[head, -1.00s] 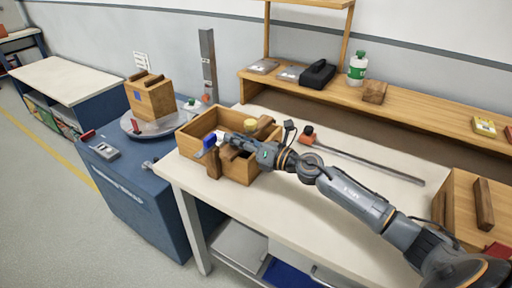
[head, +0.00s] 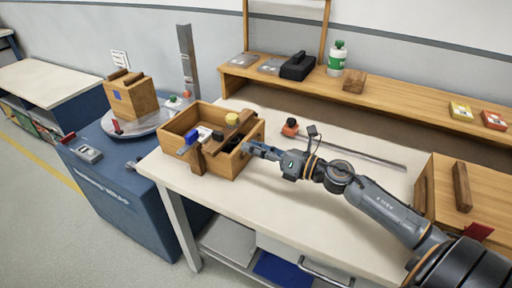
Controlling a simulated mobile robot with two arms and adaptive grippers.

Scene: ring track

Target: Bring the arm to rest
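My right arm reaches in from the right, low over the white workbench (head: 300,206). Its gripper (head: 250,149) is just right of an open wooden box (head: 222,167), near its right wall. The fingers are small and seen from the side, so whether they are open or shut is unclear. I see nothing held in them. My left gripper is not in view.
A yellow-topped item (head: 232,119) and dark wooden pieces are at the box. A shelf (head: 400,101) with a bottle (head: 337,58) runs along the back. The bench front is clear.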

